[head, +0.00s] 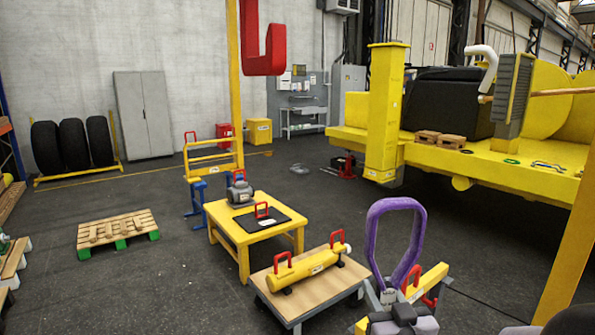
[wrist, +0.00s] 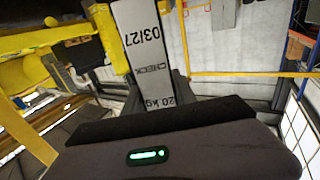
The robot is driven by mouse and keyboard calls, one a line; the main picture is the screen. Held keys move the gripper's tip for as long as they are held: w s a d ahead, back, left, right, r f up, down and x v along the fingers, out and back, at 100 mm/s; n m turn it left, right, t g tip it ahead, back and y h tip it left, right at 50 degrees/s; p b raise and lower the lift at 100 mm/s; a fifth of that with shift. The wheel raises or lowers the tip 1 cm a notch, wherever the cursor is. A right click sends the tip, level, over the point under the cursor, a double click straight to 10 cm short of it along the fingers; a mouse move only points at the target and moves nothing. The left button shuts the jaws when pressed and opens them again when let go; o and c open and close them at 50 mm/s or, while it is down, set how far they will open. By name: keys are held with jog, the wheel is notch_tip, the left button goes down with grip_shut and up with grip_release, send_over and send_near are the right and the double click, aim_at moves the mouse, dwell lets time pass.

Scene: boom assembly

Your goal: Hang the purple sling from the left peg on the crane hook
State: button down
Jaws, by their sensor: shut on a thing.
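The purple sling (head: 372,240) stands up as a tall loop at the lower right of the head view. My gripper (head: 390,300) is at the loop's lower end, shut on the sling; its fingertips are hard to make out. The red crane hook (head: 268,64) hangs at the top of the head view, up and left of the sling and apart from it; its upper part is cut off. In the wrist view, a grey plate with printed text (wrist: 148,50) stands beyond the dark gripper body (wrist: 200,145). No purple shows there.
A yellow bar with red handles (head: 434,277) is right behind the sling. A cart with a yellow cylinder (head: 312,266) and a yellow table (head: 222,230) stand left of it. A yellow post (head: 234,90) rises beside the hook. A yellow vehicle (head: 480,160) fills the right.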

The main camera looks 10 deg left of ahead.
jog(key=s+a+r+n+g+y+p, duration=0.25)
jog(key=a+r+p, duration=0.3)
jog(key=r, duration=0.45)
jog(key=s+a+r+n+g+y+p, duration=0.15)
jog(key=s+a+r+p, duration=0.25)
jog(key=r+p, duration=0.45)
jog(key=s+a+r+n+g+y+p, duration=0.1)
jog(key=s+a+r+n+y+p, duration=0.25)
jog(key=r, duration=0.85)
jog(key=w+a+f+m+b, duration=0.1)
jog(key=w+a+f+b, duration=0.1)
jog(key=w+a+f, duration=0.4)
jog(key=w+a, duration=0.1)
jog(key=a, duration=0.4)
jog(key=shift+w, duration=0.25)
jog(key=shift+f+m, duration=0.1)
jog(key=shift+m, duration=0.15)
jog(key=shift+d, duration=0.1)
jog(key=c, duration=0.9)
grip_release()
